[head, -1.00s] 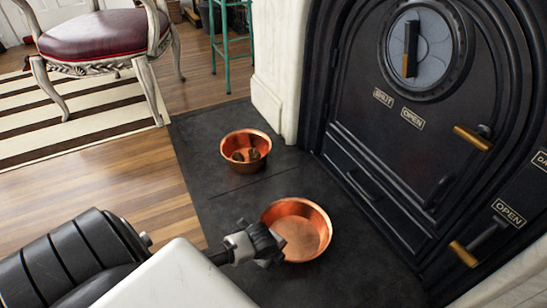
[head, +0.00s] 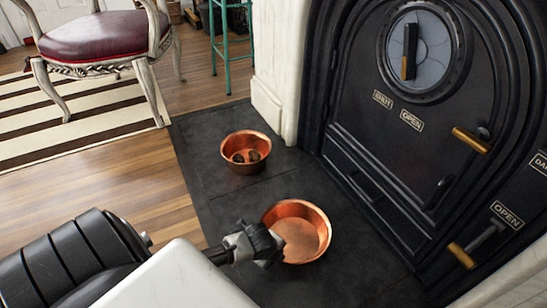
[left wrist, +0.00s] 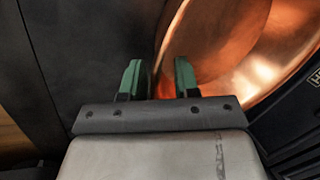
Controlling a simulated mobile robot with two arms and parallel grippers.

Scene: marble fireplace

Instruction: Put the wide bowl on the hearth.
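The wide copper bowl (head: 308,228) sits upright on the dark slate hearth (head: 225,205) in front of the stove. My left gripper (head: 262,243) is at the bowl's left edge in the head view. In the left wrist view, its two green-tipped fingers (left wrist: 158,78) are apart, with the bowl (left wrist: 235,45) on the right. The bowl's rim passes between the fingertips, and I see a gap between the fingers and the rim. My right gripper is not in view.
A smaller copper bowl (head: 246,151) with dark lumps in it stands farther back on the hearth. The black stove (head: 400,150) rises on the right, with brass handles sticking out. A red-seated chair (head: 105,42) and a green stool (head: 230,45) stand beyond.

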